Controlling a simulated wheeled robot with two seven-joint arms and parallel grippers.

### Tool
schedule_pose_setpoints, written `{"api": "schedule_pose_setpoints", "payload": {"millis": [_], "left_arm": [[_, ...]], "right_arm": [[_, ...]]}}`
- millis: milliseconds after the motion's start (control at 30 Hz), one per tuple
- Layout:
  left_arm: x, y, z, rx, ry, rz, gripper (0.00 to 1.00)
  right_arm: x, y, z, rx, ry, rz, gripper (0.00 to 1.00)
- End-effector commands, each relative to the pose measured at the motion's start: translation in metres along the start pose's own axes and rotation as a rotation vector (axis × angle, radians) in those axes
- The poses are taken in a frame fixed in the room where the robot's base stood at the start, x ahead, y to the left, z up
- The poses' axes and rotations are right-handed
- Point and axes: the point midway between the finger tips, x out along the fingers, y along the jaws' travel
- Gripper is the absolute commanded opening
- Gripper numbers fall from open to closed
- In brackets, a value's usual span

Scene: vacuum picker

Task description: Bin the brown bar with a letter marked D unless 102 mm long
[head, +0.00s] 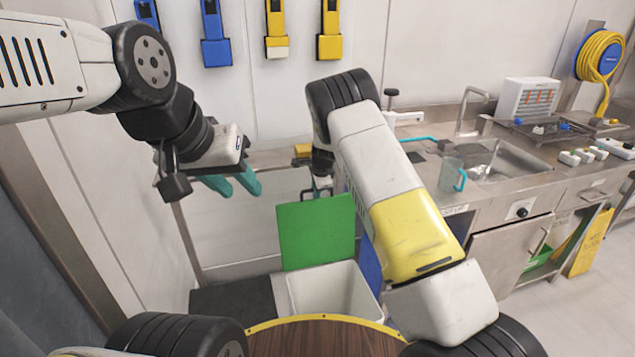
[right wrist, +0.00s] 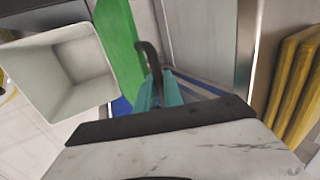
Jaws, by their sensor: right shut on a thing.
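No brown bar with a letter shows in either view. A white open-topped bin (head: 335,292) stands low in the middle of the head view, and its inside looks empty in the right wrist view (right wrist: 62,72). A green panel (head: 318,230) stands upright behind its opening. My right gripper (right wrist: 157,92) is shut on a dark grey curved handle (right wrist: 150,58) beside the green panel; I cannot tell how the handle joins it. In the head view this gripper is partly hidden by its own arm. My left gripper (head: 234,185) is open and empty, up at the left.
A steel counter with a sink (head: 490,160) and a clear jug (head: 452,175) runs along the right. A black box top (head: 232,300) is left of the bin. Blue and yellow holders (head: 276,30) hang on the wall. Yellow bars (right wrist: 295,85) show at the wrist view's right.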

Motion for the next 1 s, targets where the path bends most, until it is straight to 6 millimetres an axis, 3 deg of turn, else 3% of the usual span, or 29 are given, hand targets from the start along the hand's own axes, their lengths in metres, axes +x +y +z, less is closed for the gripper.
{"api": "schedule_pose_setpoints", "payload": {"millis": [167, 200, 300, 867, 1000], "left_arm": [[0.0, 0.0, 0.0, 0.0, 0.0, 0.0, 0.36], [0.0, 0.0, 0.0, 0.0, 0.0, 0.0, 0.36], [0.0, 0.0, 0.0, 0.0, 0.0, 0.0, 0.36], [0.0, 0.0, 0.0, 0.0, 0.0, 0.0, 0.36], [0.0001, 0.0, 0.0, 0.0, 0.0, 0.0, 0.36]], "right_arm": [[-0.0002, -0.0002, -0.0025, -0.001, 0.004, -0.001, 0.0], [-0.0003, -0.0003, -0.0026, -0.001, 0.004, -0.001, 0.15], [-0.0001, 0.0, -0.0023, 0.0, 0.003, 0.0, 0.33], [0.0024, 0.0045, -0.0005, 0.0, 0.0, 0.009, 0.33], [-0.0062, 0.0033, 0.0001, 0.0, 0.0, 0.007, 0.33]]}}
